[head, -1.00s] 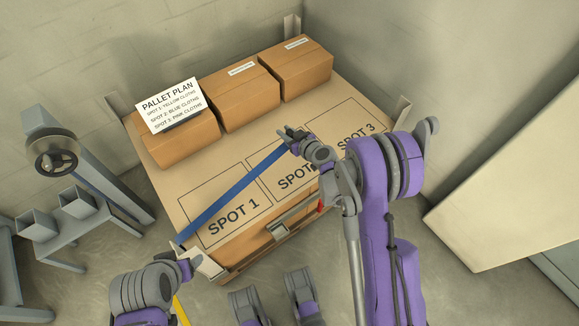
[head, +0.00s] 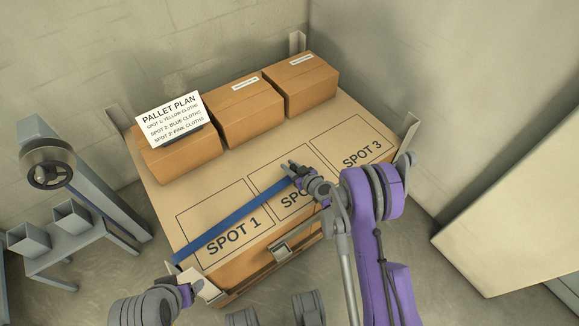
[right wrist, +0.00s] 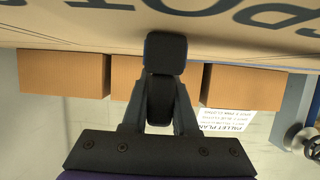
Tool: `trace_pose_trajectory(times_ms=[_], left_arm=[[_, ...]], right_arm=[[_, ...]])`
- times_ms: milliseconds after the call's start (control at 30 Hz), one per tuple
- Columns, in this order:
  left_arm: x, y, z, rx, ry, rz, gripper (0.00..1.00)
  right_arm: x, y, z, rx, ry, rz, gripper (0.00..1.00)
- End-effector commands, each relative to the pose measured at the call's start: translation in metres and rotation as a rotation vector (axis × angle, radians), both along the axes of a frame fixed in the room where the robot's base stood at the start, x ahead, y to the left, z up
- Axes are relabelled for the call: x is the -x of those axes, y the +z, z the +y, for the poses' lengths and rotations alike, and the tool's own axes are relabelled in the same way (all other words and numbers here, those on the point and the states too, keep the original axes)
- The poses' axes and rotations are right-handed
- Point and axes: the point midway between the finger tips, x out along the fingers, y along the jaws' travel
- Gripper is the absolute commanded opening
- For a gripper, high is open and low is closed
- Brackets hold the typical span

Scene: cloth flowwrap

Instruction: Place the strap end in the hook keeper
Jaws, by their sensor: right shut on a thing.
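A blue strap (head: 235,216) runs diagonally over the pallet top, from the front left corner to my right gripper (head: 291,169) above SPOT 2. My right gripper is shut on the strap end, which the fingers hide. In the right wrist view its dark fingers (right wrist: 164,65) are together, and the strap between them cannot be made out. A grey metal bracket (head: 279,250), perhaps the hook keeper, sits at the pallet's front edge, below and in front of the gripper. My left gripper (head: 187,293) is beside the front left corner; its jaws are too small to read.
Three cardboard boxes (head: 247,112) stand along the back of the pallet, with a PALLET PLAN sign (head: 169,112) at the left one. Metal corner posts (head: 405,136) rise at the pallet corners. A grey stand with a handwheel (head: 48,170) is at the left. The marked spots hold no cloths.

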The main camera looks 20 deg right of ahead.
Motion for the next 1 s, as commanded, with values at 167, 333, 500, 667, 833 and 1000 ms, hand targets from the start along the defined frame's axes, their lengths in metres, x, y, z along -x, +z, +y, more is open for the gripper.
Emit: trace_pose_trajectory(times_ms=[167, 333, 500, 667, 833, 1000], left_arm=[[0.0, -0.002, 0.0, 0.0, 0.0, 0.001, 0.71], [0.0, -0.002, 0.0, 0.0, 0.0, 0.001, 0.71], [0.0, -0.002, 0.0, 0.0, 0.0, 0.0, 0.71], [0.0, -0.001, 0.0, 0.0, 0.0, 0.0, 0.71], [0.001, 0.004, 0.0, 0.0, 0.0, -0.001, 0.71], [0.001, 0.011, 0.0, 0.0, 0.0, -0.003, 0.71]], right_arm=[[0.0, -0.002, 0.0, 0.0, 0.0, 0.0, 0.0], [0.0, -0.002, 0.0, 0.0, 0.0, 0.0, 0.5], [0.0, -0.002, 0.0, 0.0, 0.0, 0.0, 0.57], [0.0, -0.001, 0.0, 0.0, 0.0, 0.0, 0.57], [0.011, 0.007, -0.005, 0.0, -0.001, 0.0, 0.57], [0.042, 0.022, -0.017, 0.0, -0.003, 0.0, 0.57]])
